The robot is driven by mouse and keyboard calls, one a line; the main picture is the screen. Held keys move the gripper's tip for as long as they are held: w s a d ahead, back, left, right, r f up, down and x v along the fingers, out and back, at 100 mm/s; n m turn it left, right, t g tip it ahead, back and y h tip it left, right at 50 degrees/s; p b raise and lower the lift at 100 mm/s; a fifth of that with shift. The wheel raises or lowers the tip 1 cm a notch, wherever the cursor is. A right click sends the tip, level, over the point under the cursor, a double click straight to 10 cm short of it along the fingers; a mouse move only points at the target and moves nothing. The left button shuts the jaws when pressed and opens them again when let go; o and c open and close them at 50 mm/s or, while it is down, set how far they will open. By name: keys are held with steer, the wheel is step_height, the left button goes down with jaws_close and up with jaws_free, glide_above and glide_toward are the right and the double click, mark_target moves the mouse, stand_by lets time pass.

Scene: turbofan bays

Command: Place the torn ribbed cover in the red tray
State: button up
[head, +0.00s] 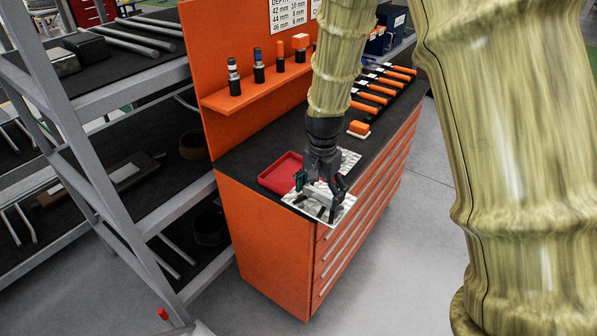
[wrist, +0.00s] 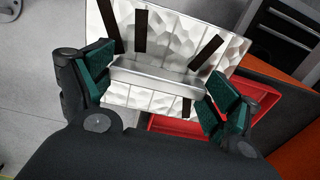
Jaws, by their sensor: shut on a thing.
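The ribbed cover (head: 348,160) is a silvery, quilted sheet with several dark strips across it. In the wrist view the cover (wrist: 190,40) has a raised metal block in its middle, between my fingers. My gripper (head: 321,192) is shut on the cover, with its green-padded fingers (wrist: 160,85) at either end of that block. The cover is at the near end of the orange cabinet's top and reaches past its edge. The red tray (head: 280,172) is just left of the cover in the head view. In the wrist view the tray (wrist: 180,124) is partly hidden behind the cover and gripper.
The orange cabinet (head: 262,235) has a dark top and an upright back panel with a shelf of small tools (head: 258,72). Orange-handled tools (head: 372,98) and an orange block (head: 359,128) lie further back. A grey rack (head: 120,180) stands left.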

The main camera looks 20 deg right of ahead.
steer(key=w+p, duration=0.1)
steer(key=w, duration=0.3)
steer(key=w+f+p, duration=0.1)
steer(key=w+p, duration=0.1)
steer(key=w, duration=0.3)
steer(key=w+a+p, duration=0.1)
steer(key=w+p, duration=0.1)
steer(key=w, duration=0.3)
steer(key=shift+w+f, duration=0.25)
steer(key=shift+f+p, duration=1)
steer(key=shift+f, duration=0.75)
steer(key=o, duration=0.9)
steer(key=shift+f, duration=0.15)
steer(key=shift+r+b, duration=2.45)
steer(key=shift+r, duration=3.7)
